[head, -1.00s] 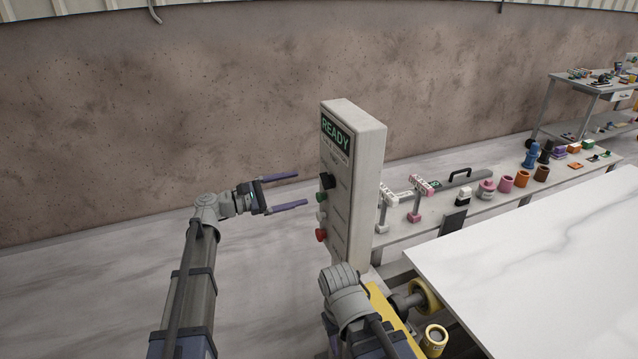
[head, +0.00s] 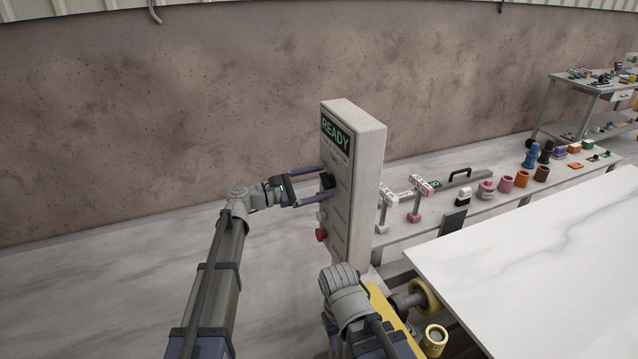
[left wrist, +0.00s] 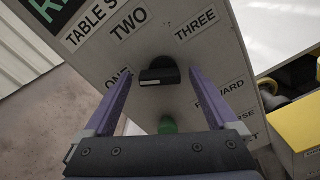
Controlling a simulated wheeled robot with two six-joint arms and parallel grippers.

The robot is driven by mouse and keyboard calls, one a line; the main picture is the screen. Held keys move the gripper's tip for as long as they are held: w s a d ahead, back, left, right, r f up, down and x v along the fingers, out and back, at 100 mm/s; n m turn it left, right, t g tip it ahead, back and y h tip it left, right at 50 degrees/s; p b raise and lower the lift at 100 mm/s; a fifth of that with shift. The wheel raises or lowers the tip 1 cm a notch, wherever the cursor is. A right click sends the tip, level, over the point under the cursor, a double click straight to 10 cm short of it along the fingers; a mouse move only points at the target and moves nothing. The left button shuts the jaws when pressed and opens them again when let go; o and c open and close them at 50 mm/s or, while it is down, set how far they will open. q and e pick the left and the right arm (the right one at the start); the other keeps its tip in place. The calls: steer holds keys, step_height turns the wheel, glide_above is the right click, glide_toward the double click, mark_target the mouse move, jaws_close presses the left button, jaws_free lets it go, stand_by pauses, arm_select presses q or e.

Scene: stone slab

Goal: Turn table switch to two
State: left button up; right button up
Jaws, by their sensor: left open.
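The control panel (head: 357,185) stands upright with a green READY sign at its top. Its black table switch knob (head: 328,181) sits below the sign. In the left wrist view the knob (left wrist: 160,70) lies under the printed labels ONE, TWO and THREE; I cannot tell which label it points at. My left gripper (head: 326,184) is open, with one purple finger on each side of the knob; contact is not clear. Its fingers (left wrist: 162,74) also flank the knob in the left wrist view.
Below the knob are a green button (left wrist: 167,125) and a red button (head: 321,235). The white stone slab (head: 540,250) lies at the right. A bench with several coloured parts stands behind it. The floor left of the panel is clear.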

arm_select(q)
steer(key=c, duration=1.4)
steer(key=shift+o, duration=0.2)
steer(key=m, duration=0.6)
steer(key=shift+s+r, duration=0.1)
steer(key=shift+s, duration=0.05)
steer(key=m, duration=0.5)
steer(key=shift+s+d, duration=0.1)
steer(key=shift+m, duration=0.5)
